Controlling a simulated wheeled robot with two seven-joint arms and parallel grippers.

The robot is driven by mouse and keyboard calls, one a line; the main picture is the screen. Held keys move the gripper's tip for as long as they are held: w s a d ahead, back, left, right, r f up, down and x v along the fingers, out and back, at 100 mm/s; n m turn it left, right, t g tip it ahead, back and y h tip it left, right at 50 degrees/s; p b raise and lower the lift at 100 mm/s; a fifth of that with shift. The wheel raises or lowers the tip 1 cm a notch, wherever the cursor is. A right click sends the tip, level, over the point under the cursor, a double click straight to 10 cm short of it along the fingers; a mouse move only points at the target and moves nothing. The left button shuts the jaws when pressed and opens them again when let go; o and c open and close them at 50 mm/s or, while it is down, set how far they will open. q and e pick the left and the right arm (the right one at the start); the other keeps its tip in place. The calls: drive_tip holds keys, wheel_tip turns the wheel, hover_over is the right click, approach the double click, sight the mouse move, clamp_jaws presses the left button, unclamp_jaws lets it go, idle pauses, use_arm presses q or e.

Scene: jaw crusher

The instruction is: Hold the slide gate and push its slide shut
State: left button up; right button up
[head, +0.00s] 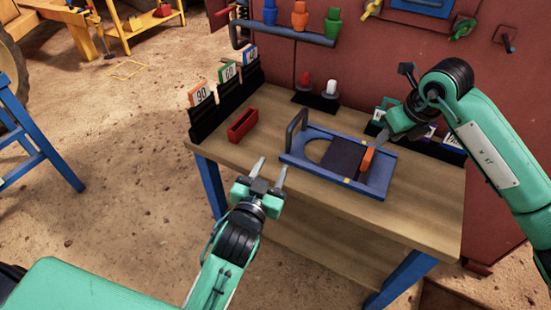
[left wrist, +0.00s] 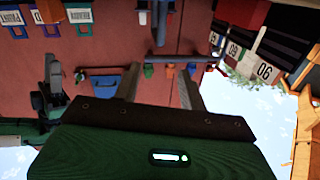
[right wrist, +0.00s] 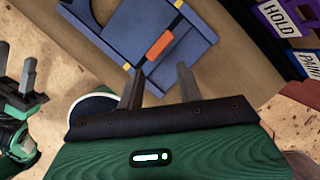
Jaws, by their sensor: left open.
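The slide gate (head: 290,157) is a blue frame lying flat on the workbench. It has a dark upright handle (head: 292,130) at its left end and a round opening. Its dark slide (head: 342,154) covers the right part of the opening, leaving the left part uncovered. An orange grip (head: 367,159) stands on the slide's right end and shows in the right wrist view (right wrist: 160,45). My left gripper (head: 270,168) is open and empty, left of the gate and apart from its handle. My right gripper (right wrist: 158,70) is open and empty close to the orange grip; contact cannot be told.
A red tray (head: 242,125) and numbered card holders (head: 202,94) line the bench's left back. Red and white knobs (head: 331,87) stand behind the gate. More labelled holders (head: 451,150) stand at the right. The bench's front (head: 400,225) is clear.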

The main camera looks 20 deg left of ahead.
sight(289, 133)
use_arm(q)
drive_tip(key=w, duration=0.9)
drive_tip(key=w+d, duration=0.1)
drive_tip(key=w, duration=0.3)
drive_tip(key=shift+w, duration=0.3)
clamp_jaws()
idle(0.7)
